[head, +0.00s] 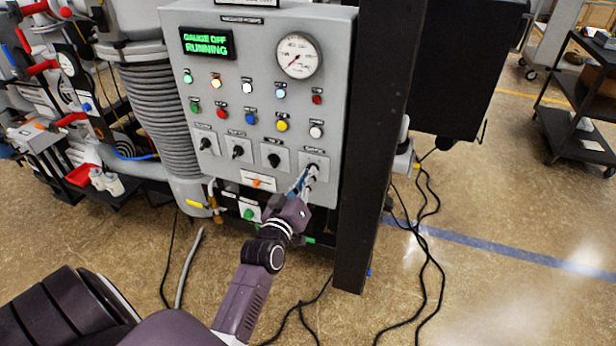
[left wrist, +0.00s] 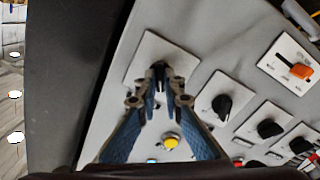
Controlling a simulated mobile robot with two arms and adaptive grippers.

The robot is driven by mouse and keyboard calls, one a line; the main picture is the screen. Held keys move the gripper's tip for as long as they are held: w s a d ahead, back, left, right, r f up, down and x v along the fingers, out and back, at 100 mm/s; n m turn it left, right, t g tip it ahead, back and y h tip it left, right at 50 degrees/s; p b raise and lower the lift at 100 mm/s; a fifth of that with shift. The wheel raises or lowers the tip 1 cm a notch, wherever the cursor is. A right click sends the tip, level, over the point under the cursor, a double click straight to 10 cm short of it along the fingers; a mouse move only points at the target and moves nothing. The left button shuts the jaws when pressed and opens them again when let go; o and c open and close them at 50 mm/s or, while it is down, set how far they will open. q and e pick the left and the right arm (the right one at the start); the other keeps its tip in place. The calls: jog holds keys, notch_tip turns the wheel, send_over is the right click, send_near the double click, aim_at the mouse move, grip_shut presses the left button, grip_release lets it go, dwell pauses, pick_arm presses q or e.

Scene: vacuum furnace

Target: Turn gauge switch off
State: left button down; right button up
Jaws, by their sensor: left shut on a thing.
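The grey control panel (head: 262,100) faces me, with a row of black rotary switches on white plates. My left gripper (head: 312,170) is at the rightmost switch of that row. In the left wrist view my left gripper (left wrist: 160,85) has its two blue-grey fingers closed around that switch's black knob (left wrist: 158,70), which they partly hide. The display (head: 206,44) shows green text that reads "GAUGE OFF RUNNING". The switch's label is too small to read. My right gripper is not in view.
A round dial gauge (head: 298,57) and several coloured buttons sit above the switches. An orange switch (left wrist: 296,70) is on the panel nearby. A dark post (head: 372,150) stands just right of the panel. Black cables (head: 432,215) lie on the floor. A cart (head: 580,110) stands at the far right.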

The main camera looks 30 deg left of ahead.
pick_arm(q)
jog(key=c, duration=2.1)
grip_release()
jog(key=v, duration=1.2)
jog(key=shift+d, duration=0.1)
